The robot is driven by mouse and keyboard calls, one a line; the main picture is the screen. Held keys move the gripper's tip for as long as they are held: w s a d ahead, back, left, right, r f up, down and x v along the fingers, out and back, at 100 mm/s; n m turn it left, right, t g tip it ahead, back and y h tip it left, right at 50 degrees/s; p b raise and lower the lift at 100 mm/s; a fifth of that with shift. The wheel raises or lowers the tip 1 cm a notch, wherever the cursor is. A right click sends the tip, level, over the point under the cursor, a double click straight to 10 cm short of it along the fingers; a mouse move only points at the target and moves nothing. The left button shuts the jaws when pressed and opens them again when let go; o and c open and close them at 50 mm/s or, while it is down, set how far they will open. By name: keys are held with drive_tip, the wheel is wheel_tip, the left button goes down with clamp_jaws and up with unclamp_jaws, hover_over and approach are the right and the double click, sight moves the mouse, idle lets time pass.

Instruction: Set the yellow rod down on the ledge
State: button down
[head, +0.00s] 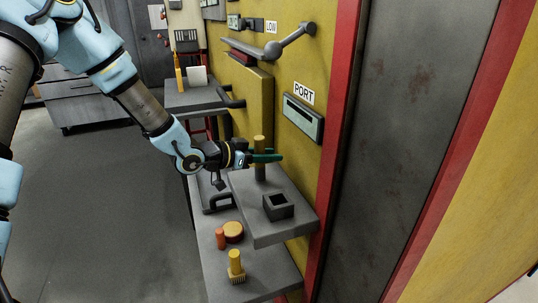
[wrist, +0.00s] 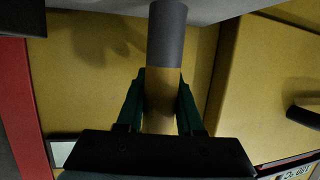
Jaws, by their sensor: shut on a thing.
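The yellow rod (head: 259,143) has a yellow upper part and a grey lower part. It is upright over the back part of a grey ledge (head: 265,232). My gripper (head: 266,157) comes in from the left, its green fingers shut on the yellow part. In the wrist view the fingers (wrist: 160,95) press on both sides of the rod (wrist: 166,50), and its grey end reaches the ledge (wrist: 225,8) at the top edge. I cannot tell whether the end touches the surface.
A dark square socket block (head: 279,211) stands on the ledge, right of the rod. A lower shelf (head: 212,262) holds an orange disc (head: 233,231), a red-orange cylinder (head: 220,239) and a yellow peg (head: 235,262). The yellow wall carries a PORT slot (head: 303,117) and a lever (head: 292,40).

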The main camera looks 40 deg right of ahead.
drive_tip(key=shift+f+b, duration=0.4)
drive_tip(key=shift+f, duration=0.1)
drive_tip(key=shift+c, duration=2.3)
unclamp_jaws()
drive_tip(key=shift+a, duration=0.1)
drive_tip(key=b+v, duration=0.2)
drive_tip(key=v, duration=0.8)
drive_tip(key=shift+a+r, duration=0.15)
drive_tip(key=shift+a, duration=0.15)
